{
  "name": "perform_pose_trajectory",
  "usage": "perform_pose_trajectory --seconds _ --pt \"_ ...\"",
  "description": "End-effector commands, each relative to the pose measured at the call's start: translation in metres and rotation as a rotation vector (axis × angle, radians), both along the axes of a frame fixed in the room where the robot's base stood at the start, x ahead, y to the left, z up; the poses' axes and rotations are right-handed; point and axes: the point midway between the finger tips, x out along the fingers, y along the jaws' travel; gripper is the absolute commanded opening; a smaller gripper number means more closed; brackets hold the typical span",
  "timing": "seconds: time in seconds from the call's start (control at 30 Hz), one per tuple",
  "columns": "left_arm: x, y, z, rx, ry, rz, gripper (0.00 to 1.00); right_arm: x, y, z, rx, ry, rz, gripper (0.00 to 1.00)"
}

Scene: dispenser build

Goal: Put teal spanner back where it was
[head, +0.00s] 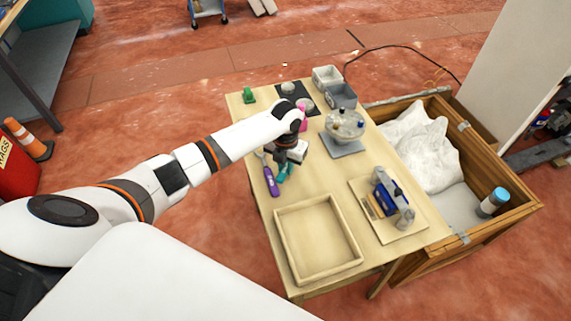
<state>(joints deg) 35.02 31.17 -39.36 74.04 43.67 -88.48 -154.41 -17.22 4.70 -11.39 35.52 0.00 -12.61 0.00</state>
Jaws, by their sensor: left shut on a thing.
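My left arm reaches in from the left, and its dark gripper (283,160) points down over the left side of the wooden table. It is shut on a small teal thing, which I take to be the teal spanner (283,173). Only part of the teal shows below the gripper, and I cannot tell whether it touches the table. A purple-handled tool (271,182) lies just left of it. A white block (299,151) is close on the gripper's right. My right gripper is not in view.
An empty wooden tray (281,255) is at the table's near end. A board with a blue device (380,236) lies right of it. A clear bowl device (345,123) stands behind, near grey bins (341,96). A wooden crate (522,207) adjoins the table's right side.

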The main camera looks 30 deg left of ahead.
Motion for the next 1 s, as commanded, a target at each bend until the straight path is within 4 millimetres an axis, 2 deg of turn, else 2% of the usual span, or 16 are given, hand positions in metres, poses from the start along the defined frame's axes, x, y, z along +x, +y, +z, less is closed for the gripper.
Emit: perform_pose_trajectory --seconds 0.2,0.23,0.33,0.67,0.83,1.0 --pt "0.0 0.0 -0.007 0.0 -0.001 0.0 0.0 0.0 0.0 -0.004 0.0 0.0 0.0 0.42" --pt "0.0 0.0 -0.006 0.0 0.0 0.0 0.26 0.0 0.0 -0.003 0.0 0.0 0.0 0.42" --pt "0.0 0.0 -0.006 0.0 0.0 0.0 0.42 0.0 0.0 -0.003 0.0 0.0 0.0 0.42" --pt "0.0 0.0 -0.003 0.0 0.0 0.0 0.43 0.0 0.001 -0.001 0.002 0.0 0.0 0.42" --pt "0.001 0.0 0.017 -0.001 -0.003 -0.001 0.43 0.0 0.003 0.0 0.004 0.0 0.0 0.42" --pt "0.001 0.0 0.055 0.0 -0.006 -0.002 0.43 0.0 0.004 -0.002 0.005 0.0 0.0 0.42"
